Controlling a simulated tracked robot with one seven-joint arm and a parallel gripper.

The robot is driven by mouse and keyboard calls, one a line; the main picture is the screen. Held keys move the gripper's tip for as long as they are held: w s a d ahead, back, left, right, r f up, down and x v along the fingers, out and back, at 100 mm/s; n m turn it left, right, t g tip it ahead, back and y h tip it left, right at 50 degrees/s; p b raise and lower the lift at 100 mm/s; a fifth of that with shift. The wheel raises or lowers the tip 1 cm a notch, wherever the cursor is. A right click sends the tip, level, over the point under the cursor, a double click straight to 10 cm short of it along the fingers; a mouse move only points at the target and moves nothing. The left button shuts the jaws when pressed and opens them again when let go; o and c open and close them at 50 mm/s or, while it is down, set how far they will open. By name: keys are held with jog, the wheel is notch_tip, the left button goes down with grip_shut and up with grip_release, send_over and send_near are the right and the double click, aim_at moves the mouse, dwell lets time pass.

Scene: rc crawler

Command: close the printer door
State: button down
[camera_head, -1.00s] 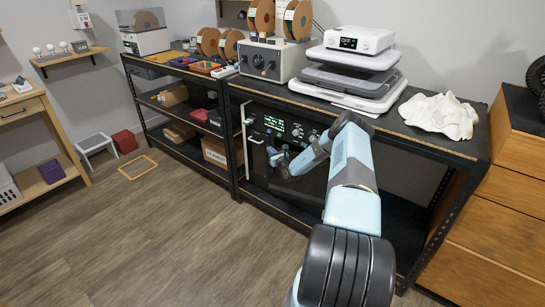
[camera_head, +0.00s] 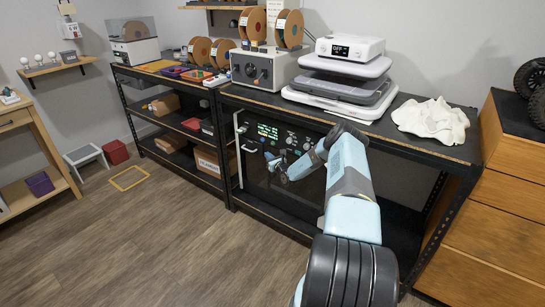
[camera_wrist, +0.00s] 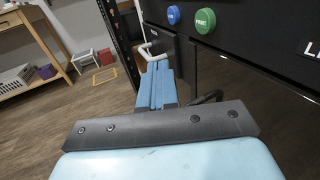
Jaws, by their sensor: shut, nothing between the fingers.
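The printer (camera_head: 290,130) is a black machine inside the metal bench frame, with a green-lit display and knobs along its top. Its dark door (camera_head: 253,172) has a pale handle (camera_head: 250,148) at the left; the handle also shows in the wrist view (camera_wrist: 150,50). My gripper (camera_head: 273,160) is in front of the printer, just right of the handle in the head view. In the wrist view my gripper's blue fingers (camera_wrist: 160,68) are together and empty, pointing close to the handle; contact cannot be told. My arm hides part of the printer, and how far the door stands open is unclear.
Blue (camera_wrist: 173,15) and green (camera_wrist: 205,20) buttons are on the panel above my gripper. The bench top (camera_head: 390,125) carries a white device (camera_head: 348,48) and a cloth (camera_head: 432,120). Wooden drawers (camera_head: 500,215) stand at right. The floor (camera_head: 150,245) at left is open.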

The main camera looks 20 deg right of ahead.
jog(key=s+a, duration=0.7)
jog(key=a, duration=0.4)
jog(key=s+a+r+n+g+y, duration=0.1)
jog(key=a+r+n+g+y, duration=0.1)
jog(key=a+r+n+y, duration=0.65)
jog(key=s+a+r+n+g+y, duration=0.2)
jog(key=a+r+n, duration=0.3)
jog(key=r, duration=0.9)
jog(key=s+a+r+n+g, duration=0.9)
jog(key=s+a+r+n, duration=0.15)
jog(key=s+r, duration=0.35)
jog(key=s+r+n+g+h, duration=0.1)
jog(key=s+r+n+h, duration=0.2)
jog(key=s+r, duration=0.5)
jog(key=s+r+n+g+h, duration=0.2)
jog(key=s+r+n+h, duration=0.15)
jog(key=s, duration=0.75)
jog(key=s+d+r+n+t+h, duration=0.1)
jog(key=s+d+r+h, duration=0.1)
jog(key=s, duration=0.5)
jog(key=s+d+r+n+t+h, duration=0.1)
jog(key=s+d, duration=0.3)
jog(key=s, duration=0.4)
jog(key=s+d+r+n+t+h, duration=0.1)
jog(key=s+d+r+n+h, duration=0.1)
jog(key=s, duration=0.5)
jog(key=shift+s+d+r+t+h, duration=0.2)
jog(key=shift+d+r+t+h, duration=0.2)
jog(key=shift+d+r+h, duration=0.35)
